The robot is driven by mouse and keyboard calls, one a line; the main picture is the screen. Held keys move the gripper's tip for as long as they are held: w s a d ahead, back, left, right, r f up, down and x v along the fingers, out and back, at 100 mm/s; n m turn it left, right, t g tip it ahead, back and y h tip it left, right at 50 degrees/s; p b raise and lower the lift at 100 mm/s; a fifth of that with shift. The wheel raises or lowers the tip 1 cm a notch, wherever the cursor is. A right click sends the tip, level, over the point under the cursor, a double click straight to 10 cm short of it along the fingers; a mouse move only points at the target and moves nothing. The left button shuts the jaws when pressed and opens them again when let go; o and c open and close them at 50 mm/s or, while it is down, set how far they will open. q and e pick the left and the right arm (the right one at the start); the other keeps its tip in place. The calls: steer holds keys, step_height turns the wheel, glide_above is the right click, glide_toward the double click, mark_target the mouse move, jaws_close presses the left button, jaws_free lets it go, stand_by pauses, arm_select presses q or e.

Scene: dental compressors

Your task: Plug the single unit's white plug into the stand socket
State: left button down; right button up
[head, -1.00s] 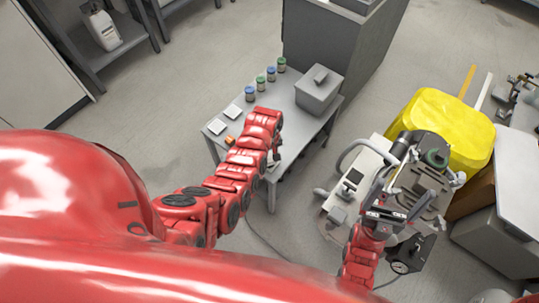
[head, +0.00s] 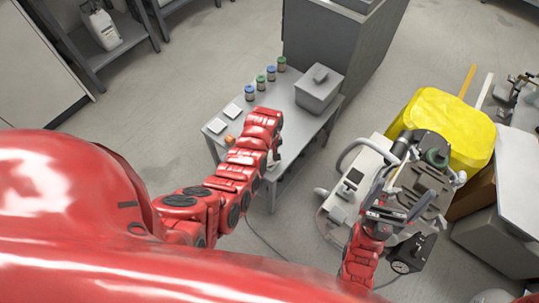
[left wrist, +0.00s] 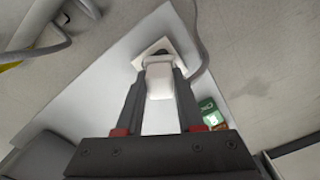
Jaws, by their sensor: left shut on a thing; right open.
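The white plug (left wrist: 159,80) is between the fingers of my left gripper (left wrist: 160,76) in the left wrist view. Just beyond its tip is a pale square plate with a dark centre (left wrist: 166,47), which looks like the socket. The plug overlaps the plate in this view, and I cannot tell whether it is in the socket. In the head view my left gripper (head: 273,158) is at the front edge of the grey table, mostly hidden by my arm. My right gripper (head: 390,212) is open beside the compressor unit (head: 428,185).
The grey table (head: 305,128) bears several small jars (head: 271,73), white cards and a grey lidded box (head: 319,92). A grey cable (head: 262,238) lies on the floor. A yellow-covered object (head: 445,125) stands behind the compressor. Open floor lies left of the table.

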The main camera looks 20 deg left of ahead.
arm_select(q)
steer(key=shift+f, duration=0.15)
steer(key=shift+c, duration=2.2)
jaws_free()
steer(key=shift+o, duration=0.3)
steer(key=o, duration=0.4)
steer(key=shift+r+p, duration=2.05)
steer(key=shift+r, duration=1.45)
